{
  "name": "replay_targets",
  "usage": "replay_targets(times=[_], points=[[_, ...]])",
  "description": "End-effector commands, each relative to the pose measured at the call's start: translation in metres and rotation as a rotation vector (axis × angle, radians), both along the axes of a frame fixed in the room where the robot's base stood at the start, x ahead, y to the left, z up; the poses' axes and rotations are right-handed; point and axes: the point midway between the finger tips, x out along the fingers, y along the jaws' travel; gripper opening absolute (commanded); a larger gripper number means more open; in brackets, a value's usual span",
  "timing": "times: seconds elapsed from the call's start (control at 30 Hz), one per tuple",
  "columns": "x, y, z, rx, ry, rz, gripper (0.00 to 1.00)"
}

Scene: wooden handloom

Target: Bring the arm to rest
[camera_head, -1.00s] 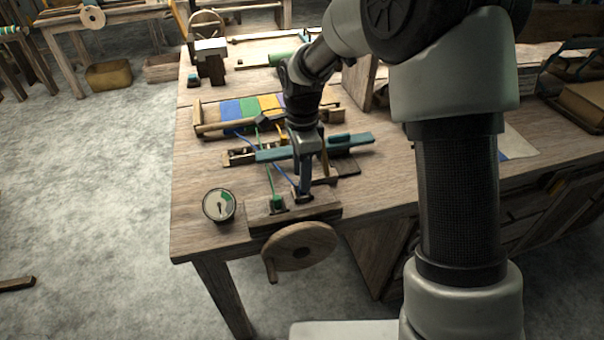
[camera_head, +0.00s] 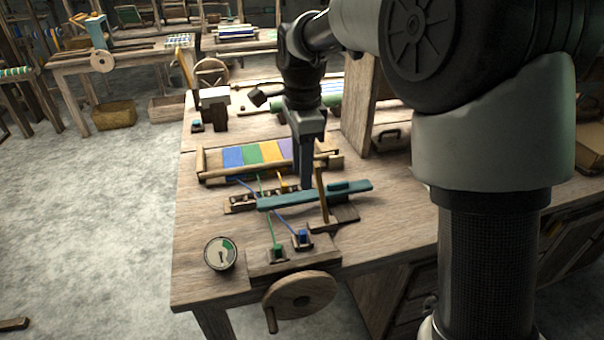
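My gripper (camera_head: 306,184) points down over the wooden loom table (camera_head: 212,284), in front of the striped cloth and behind or above the teal bar (camera_head: 312,196). Its fingers overlap in this view, so I cannot tell whether they are open or shut, and nothing is seen hanging from it. My arm comes in from the upper right. The green peg (camera_head: 277,250) and the blue peg (camera_head: 303,238), each with a cord in its colour, sit in small dark holders at the table's front.
A round dial (camera_head: 220,253) lies at the front left, and a wooden handwheel (camera_head: 299,301) is on the front edge. The striped cloth (camera_head: 258,153) lies behind the teal bar. An upright wooden panel (camera_head: 358,103) stands right of my gripper.

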Motion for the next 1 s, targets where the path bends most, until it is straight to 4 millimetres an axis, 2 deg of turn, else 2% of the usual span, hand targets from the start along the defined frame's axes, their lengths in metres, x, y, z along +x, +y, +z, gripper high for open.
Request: replay_targets(times=[0.33,0.47,0.57,0.73,0.87,1.0], points=[[0.0,0.0,0.0,0.0,0.0,0.001,0.36],[-0.007,-0.009,0.011,0.001,-0.023,0.047,0.36],[-0.026,-0.027,0.032,-0.002,-0.07,0.161,0.36],[-0.083,-0.072,0.069,-0.039,-0.192,0.473,0.36],[-0.13,-0.101,0.081,-0.095,-0.276,0.712,0.36],[-0.168,-0.12,0.08,-0.16,-0.336,0.91,0.36]])
